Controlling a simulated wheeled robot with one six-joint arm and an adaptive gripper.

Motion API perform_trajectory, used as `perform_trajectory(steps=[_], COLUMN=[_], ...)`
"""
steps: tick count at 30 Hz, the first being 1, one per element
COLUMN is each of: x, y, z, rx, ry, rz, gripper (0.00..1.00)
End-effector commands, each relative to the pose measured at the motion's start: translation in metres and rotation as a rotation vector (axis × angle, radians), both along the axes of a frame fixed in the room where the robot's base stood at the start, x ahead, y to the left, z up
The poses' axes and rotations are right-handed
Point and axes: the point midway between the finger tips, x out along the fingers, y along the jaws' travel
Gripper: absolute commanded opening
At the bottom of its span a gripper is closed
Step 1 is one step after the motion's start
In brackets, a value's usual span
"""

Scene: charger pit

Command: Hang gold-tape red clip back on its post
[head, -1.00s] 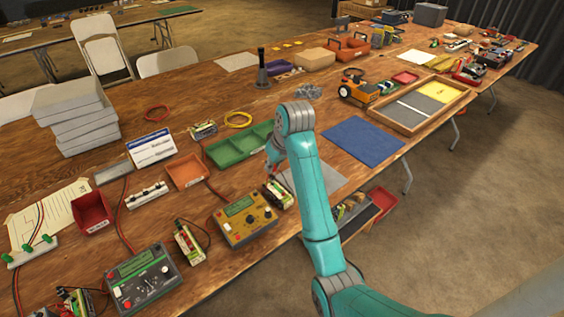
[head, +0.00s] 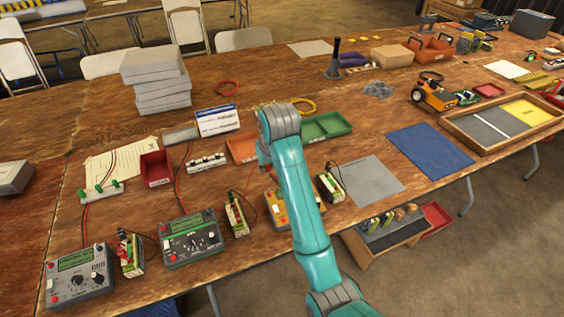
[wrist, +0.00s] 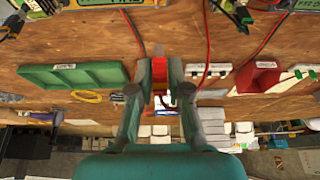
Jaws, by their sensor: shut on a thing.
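My gripper (wrist: 160,62) is shut on a small red piece, apparently the red clip (wrist: 160,88), above the table. Its gold tape cannot be made out. In the head view my gripper (head: 264,168) is small, between the orange tray and the gold-faced charger (head: 277,207), which my arm partly covers. A red lead (wrist: 132,32) runs from that charger's side towards my fingers. A white strip with short posts (head: 206,163) lies to the left of my gripper; it also shows in the wrist view (wrist: 208,70). I cannot tell which post belongs to the clip.
An orange tray (head: 243,148) and a green tray (head: 326,127) lie behind my gripper. A red bin (head: 156,168) stands to the left. A battery pack (head: 330,188) is at right, another (head: 236,214) at left. A grey charger (head: 190,238) stands in front.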

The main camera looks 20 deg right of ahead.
Motion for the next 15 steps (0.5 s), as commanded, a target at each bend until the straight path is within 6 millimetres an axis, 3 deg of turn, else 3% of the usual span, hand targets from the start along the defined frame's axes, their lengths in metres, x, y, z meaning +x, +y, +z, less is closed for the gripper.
perform_trajectory(steps=[3, 15], x=[-0.0010, -0.0008], y=[-0.0023, -0.0027], z=[-0.0099, -0.0121], rx=[0.000, 0.000], ry=[0.003, 0.002], rz=[-0.002, -0.002], gripper=[0.00, 0.00])
